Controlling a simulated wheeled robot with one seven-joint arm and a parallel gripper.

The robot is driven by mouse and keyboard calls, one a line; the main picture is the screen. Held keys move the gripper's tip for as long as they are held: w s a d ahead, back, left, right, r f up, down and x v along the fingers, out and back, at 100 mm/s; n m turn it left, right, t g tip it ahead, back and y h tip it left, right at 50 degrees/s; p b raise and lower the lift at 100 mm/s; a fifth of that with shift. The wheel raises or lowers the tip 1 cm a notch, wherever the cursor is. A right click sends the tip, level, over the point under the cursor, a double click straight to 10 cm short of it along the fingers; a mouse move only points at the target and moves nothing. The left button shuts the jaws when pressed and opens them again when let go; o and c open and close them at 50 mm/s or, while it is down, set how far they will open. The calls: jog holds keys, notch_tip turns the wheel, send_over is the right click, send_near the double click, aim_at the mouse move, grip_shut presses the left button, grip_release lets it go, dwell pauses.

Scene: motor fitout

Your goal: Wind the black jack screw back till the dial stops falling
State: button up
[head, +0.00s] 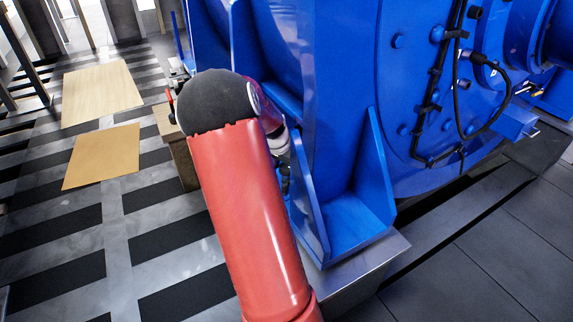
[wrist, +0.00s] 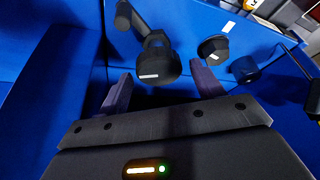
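In the wrist view my gripper (wrist: 161,73) is open, its two dark fingers apart. A black hex-headed screw (wrist: 157,65) with a white mark on its face shows between and just beyond the fingertips; it looks like the jack screw. A gap seems to remain on each side of it, and I cannot tell its depth relative to the tips. A black bar with a rounded end (wrist: 125,18) runs up from behind it. A second black hex head (wrist: 213,48) with a white mark sits to the right. No dial face is readable. In the head view my red arm hides the gripper and screw.
The large blue motor housing (head: 340,80) with ribbed feet fills the middle and right of the head view. A dark blue knob (wrist: 245,68) and black cable lie right in the wrist view. A blue wall stands close at left there. Striped floor with tan boards (head: 103,155) is open at left.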

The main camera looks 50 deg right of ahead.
jog(key=shift+o, duration=0.3)
jog(key=shift+a, duration=0.1)
jog(key=p+v, duration=0.1)
jog(key=v, duration=0.6)
jog(key=shift+r, duration=0.3)
jog(key=shift+a+f, duration=0.1)
